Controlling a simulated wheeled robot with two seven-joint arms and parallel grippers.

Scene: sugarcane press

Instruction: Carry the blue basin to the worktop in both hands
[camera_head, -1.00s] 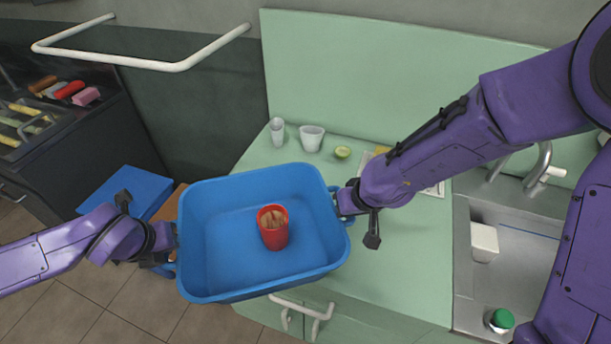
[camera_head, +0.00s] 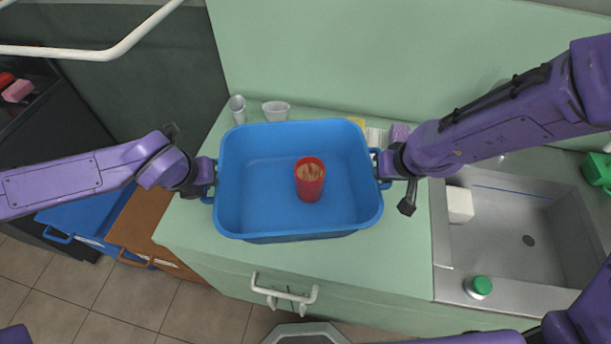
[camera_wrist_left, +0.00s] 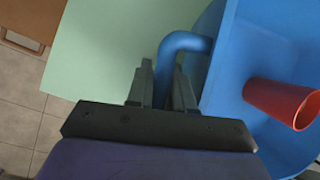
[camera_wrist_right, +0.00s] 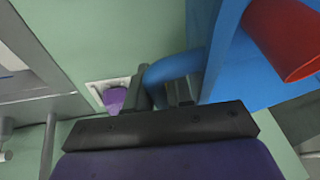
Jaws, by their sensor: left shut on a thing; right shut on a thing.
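The blue basin (camera_head: 255,205) is over the light green worktop (camera_head: 400,260) in the head view, roughly level. I cannot tell whether its bottom touches the worktop. A red cup (camera_head: 310,180) with brownish pieces in it stands inside the basin. My left gripper (camera_head: 209,180) is shut on the basin's left handle; the left wrist view shows the handle (camera_wrist_left: 184,42) between the fingers. My right gripper (camera_head: 383,165) is shut on the right handle, which shows in the right wrist view (camera_wrist_right: 172,68). The worktop under the basin is hidden.
Two pale cups (camera_head: 238,108) (camera_head: 275,110) stand behind the basin. A purple item (camera_head: 398,134) lies near the back wall. The sink (camera_head: 520,230) is right, with a white block (camera_head: 459,205) and green-capped item (camera_head: 480,287). A white rail (camera_head: 110,48) hangs upper left.

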